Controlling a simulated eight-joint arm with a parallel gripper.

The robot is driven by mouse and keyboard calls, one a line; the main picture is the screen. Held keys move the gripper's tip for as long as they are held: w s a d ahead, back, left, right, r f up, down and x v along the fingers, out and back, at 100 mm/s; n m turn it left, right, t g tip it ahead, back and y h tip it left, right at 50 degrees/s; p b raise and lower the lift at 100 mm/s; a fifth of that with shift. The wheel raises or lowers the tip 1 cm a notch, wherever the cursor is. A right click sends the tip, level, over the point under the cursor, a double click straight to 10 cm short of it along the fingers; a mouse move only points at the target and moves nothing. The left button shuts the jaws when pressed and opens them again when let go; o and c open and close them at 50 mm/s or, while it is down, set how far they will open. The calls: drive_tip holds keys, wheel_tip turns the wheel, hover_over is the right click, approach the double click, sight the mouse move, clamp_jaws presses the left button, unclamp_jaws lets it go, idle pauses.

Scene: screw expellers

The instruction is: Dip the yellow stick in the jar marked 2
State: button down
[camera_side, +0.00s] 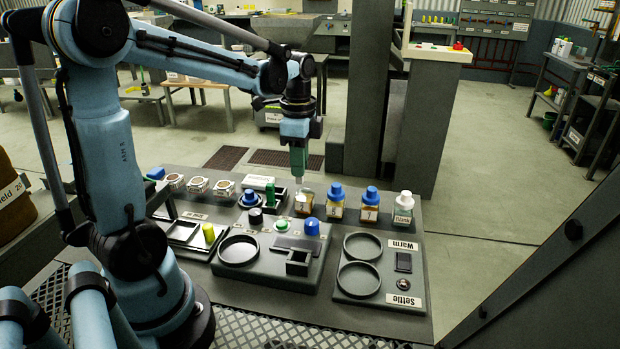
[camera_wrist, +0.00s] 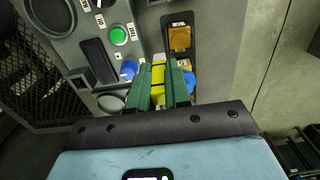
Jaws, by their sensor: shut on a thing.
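My gripper (camera_side: 299,172) hangs over the row of jars at the back of the bench. In the wrist view its green fingers (camera_wrist: 158,82) are shut on the yellow stick (camera_wrist: 158,73), which shows between them. In the side view the stick's colour cannot be made out at the fingertips. Just below the gripper stands an uncapped jar (camera_side: 304,203) with amber contents and a pale label; its number is too small to read surely. To its right stand two blue-capped jars (camera_side: 336,204) (camera_side: 370,207) with amber contents. I cannot tell whether the stick's end is inside the uncapped jar.
A white-capped jar marked Blank (camera_side: 403,207) ends the row at the right. A green upright piece (camera_side: 270,194) and a blue cap (camera_side: 250,197) are left of the uncapped jar. A yellow cylinder (camera_side: 208,233) stands farther left. The Warm and Settle plate (camera_side: 378,290) lies in front.

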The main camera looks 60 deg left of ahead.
drive_tip(key=shift+w+a+f, duration=0.4)
drive_tip(key=shift+f, duration=0.25)
drive_tip(key=shift+w+a+f, duration=0.35)
drive_tip(key=shift+w+f, duration=0.1)
drive_tip(key=shift+f, duration=0.2)
drive_tip(key=shift+w+a+f, duration=0.4)
drive_tip(key=shift+f, duration=0.25)
drive_tip(key=shift+f, duration=0.75)
idle(0.5)
drive_tip(key=shift+f, duration=0.3)
drive_tip(key=shift+f, duration=0.8)
idle(1.3)
drive_tip(key=shift+r, duration=0.1)
drive_tip(key=shift+r, duration=1.95)
